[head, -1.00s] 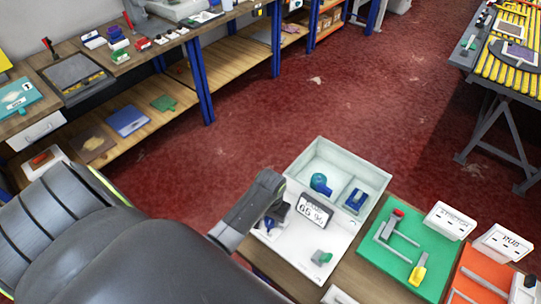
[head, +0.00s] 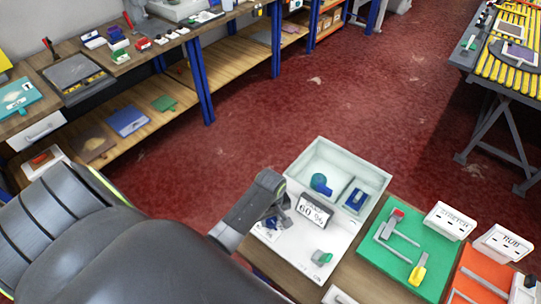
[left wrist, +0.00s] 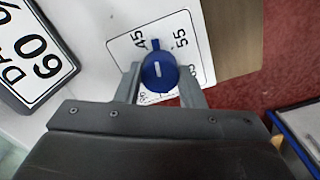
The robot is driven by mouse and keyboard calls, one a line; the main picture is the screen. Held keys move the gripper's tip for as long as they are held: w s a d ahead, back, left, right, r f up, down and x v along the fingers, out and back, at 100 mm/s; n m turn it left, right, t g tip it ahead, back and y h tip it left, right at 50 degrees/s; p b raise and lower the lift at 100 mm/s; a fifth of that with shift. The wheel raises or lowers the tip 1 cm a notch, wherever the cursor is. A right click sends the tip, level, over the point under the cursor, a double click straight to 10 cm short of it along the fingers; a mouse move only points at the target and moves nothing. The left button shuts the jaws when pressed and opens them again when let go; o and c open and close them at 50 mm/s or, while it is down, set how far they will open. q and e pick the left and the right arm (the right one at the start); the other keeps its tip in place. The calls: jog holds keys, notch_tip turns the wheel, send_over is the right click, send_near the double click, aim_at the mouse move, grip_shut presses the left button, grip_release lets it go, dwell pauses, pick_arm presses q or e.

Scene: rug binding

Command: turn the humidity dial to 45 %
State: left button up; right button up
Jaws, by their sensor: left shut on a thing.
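The humidity dial is a round blue knob (left wrist: 159,74) with a short white line on top, on a white scale card (left wrist: 197,55) printed with 45 and 55. A small blue tab shows at the knob's edge, between those two numbers. My left gripper (left wrist: 160,80) is shut on the knob, one finger on each side. In the head view the gripper (head: 279,208) reaches the left side of the white box and partly hides the dial. A tilted display (head: 312,212) reads 60 %; it also shows in the left wrist view (left wrist: 35,55). My right gripper is not in view.
A green board (head: 385,262) with grey bars and a yellow-handled piece lies to the right. Red floor (head: 350,80) is clear behind.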

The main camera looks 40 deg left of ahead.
pick_arm(q)
jog(key=n, duration=0.5)
jog(key=shift+n, duration=0.3)
dwell(0.4)
jog(key=o, duration=1)
jog(key=shift+w+r, duration=0.1)
